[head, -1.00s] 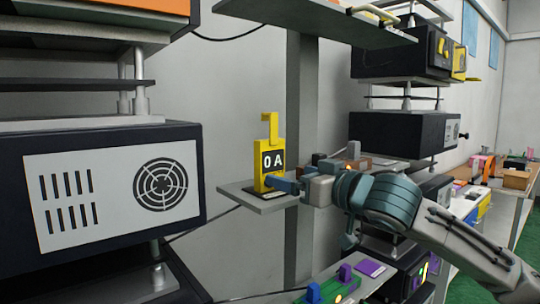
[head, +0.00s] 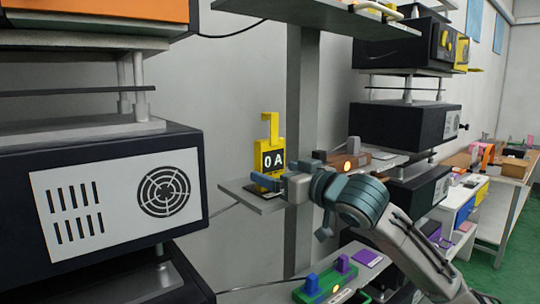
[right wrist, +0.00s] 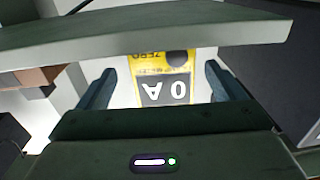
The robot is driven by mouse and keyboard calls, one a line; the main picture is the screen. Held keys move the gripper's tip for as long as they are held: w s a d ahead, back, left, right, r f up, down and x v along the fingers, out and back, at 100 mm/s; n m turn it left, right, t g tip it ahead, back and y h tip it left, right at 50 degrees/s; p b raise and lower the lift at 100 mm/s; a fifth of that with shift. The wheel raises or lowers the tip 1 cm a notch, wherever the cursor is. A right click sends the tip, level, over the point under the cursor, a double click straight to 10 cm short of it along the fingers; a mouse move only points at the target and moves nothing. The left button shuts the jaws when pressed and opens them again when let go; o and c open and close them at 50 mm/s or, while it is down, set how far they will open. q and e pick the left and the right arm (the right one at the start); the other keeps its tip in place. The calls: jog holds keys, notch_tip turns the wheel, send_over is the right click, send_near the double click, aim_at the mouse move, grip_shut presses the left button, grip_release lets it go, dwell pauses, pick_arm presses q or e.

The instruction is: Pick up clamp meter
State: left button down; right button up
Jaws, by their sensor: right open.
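The yellow clamp meter (head: 270,130), with a black "0 A" display, stands upright on a small grey shelf (head: 238,190). In the right wrist view the meter (right wrist: 163,66) shows upside down between my two fingers. My right gripper (head: 268,183) is open at the meter's lower body, with a finger in front of its base. In the right wrist view my gripper (right wrist: 163,88) has gaps on both sides of the meter. The meter's lower part is partly hidden by the finger. My left gripper is not in view.
A dark cabinet with a vented white panel (head: 115,203) stands close on the left. A grey post (head: 301,90) rises behind the shelf. A green box with blue and purple knobs (head: 325,284) lies below. A brown box with a lit lamp (head: 345,163) is behind my arm.

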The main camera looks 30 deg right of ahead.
aim_at(274, 170)
jog(key=shift+w+a+r+p, duration=0.15)
jog(key=shift+w+a+p, duration=0.1)
jog(key=shift+w+p, duration=0.35)
jog(key=shift+w+a, duration=0.1)
jog(key=shift+w, duration=0.9)
jog(key=c, duration=1.2)
